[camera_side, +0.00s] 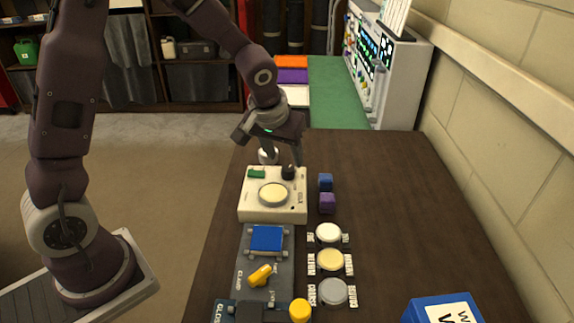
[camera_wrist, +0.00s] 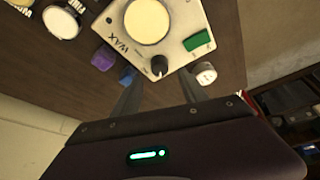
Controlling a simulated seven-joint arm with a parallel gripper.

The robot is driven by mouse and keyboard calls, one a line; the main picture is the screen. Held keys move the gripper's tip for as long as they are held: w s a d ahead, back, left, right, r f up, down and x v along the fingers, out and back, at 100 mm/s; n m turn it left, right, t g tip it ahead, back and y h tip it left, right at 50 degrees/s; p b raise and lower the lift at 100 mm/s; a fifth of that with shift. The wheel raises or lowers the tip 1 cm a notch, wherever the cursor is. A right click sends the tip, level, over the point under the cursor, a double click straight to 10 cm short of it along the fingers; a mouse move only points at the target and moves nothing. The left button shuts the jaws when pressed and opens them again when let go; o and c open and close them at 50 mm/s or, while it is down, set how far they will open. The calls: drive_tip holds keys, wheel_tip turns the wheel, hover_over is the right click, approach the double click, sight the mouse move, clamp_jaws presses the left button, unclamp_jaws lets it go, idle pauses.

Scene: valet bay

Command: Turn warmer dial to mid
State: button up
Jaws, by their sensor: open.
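The wax warmer (camera_side: 245,209) is a cream box with a round wax pot (camera_side: 273,194), a green switch (camera_side: 257,173) and a small black dial (camera_side: 288,172) along its far edge. In the wrist view the dial (camera_wrist: 159,66) sits at the warmer's near corner, beside the green switch (camera_wrist: 199,41). I cannot make out the dial's setting. My gripper (camera_side: 284,158) is above the warmer's far edge, pointing down. In the wrist view its two open fingers (camera_wrist: 160,90) stand apart just short of the dial, with nothing between them.
A white capped cylinder (camera_wrist: 204,72) stands close beside the warmer. Blue (camera_side: 325,181) and purple (camera_side: 327,203) blocks lie to its right. The table's right side (camera_side: 420,210) is mostly clear.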

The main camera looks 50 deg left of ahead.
sight(287, 168)
drive_tip(key=x, duration=0.5)
drive_tip(key=shift+s, duration=0.1)
clamp_jaws()
drive_tip(key=shift+m, duration=0.3)
drive_tip(key=m+h, duration=0.2)
drive_tip(key=m, duration=0.3)
drive_tip(key=shift+a, duration=0.2)
drive_tip(key=m+h, duration=0.2)
drive_tip(key=m, duration=0.4)
drive_tip(key=shift+a, duration=0.1)
drive_tip(key=shift+m+g+h, duration=0.3)
drive_tip(key=shift+g, duration=0.1)
